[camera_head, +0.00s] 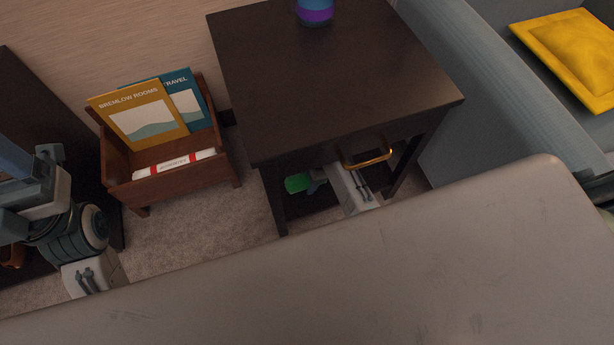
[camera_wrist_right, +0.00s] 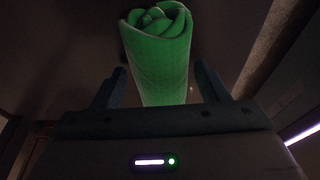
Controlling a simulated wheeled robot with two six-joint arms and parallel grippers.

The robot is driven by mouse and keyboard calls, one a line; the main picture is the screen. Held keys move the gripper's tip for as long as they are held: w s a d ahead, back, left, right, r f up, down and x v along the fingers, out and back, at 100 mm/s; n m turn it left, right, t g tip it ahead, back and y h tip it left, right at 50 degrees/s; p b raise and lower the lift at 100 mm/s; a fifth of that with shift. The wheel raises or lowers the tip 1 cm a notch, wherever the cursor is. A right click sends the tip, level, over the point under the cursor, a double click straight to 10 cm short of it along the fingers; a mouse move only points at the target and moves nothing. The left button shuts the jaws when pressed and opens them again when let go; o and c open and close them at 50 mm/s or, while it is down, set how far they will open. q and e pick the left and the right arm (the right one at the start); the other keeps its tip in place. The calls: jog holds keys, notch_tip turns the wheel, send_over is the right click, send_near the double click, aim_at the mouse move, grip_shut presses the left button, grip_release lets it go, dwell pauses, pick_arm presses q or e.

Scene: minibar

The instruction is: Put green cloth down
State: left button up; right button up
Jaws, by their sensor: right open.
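The green cloth (camera_head: 297,183) is a rolled-up bundle in the space under the dark side table (camera_head: 335,75). In the right wrist view the cloth (camera_wrist_right: 158,60) shows as a roll with its spiral end towards the top. My right gripper (camera_head: 314,182) reaches in under the table top, close to the cloth. In the wrist view its two fingers (camera_wrist_right: 160,78) stand apart on either side of the roll, with a gap visible at each side. My left gripper (camera_head: 28,188) is at the left edge, away from the cloth; its finger opening is unclear.
A wooden magazine rack (camera_head: 175,178) stands left of the table. A brass handle (camera_head: 367,158) sticks out from the table's front. A blue-purple object (camera_head: 315,12) stands on top. A grey-blue sofa (camera_head: 480,110) is at right. Carpet (camera_head: 190,235) is clear between rack and table.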

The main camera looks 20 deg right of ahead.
jog(key=shift+d+r+p, duration=0.55)
jog(key=shift+d+r, duration=0.15)
jog(key=shift+d, duration=0.05)
jog(key=d, duration=0.3)
jog(key=d+p, duration=0.1)
jog(key=d, duration=0.6)
jog(key=shift+w+d+f+p, duration=0.15)
jog(key=shift+w+d+p, duration=0.15)
jog(key=shift+d, duration=0.1)
jog(key=shift+s, duration=0.1)
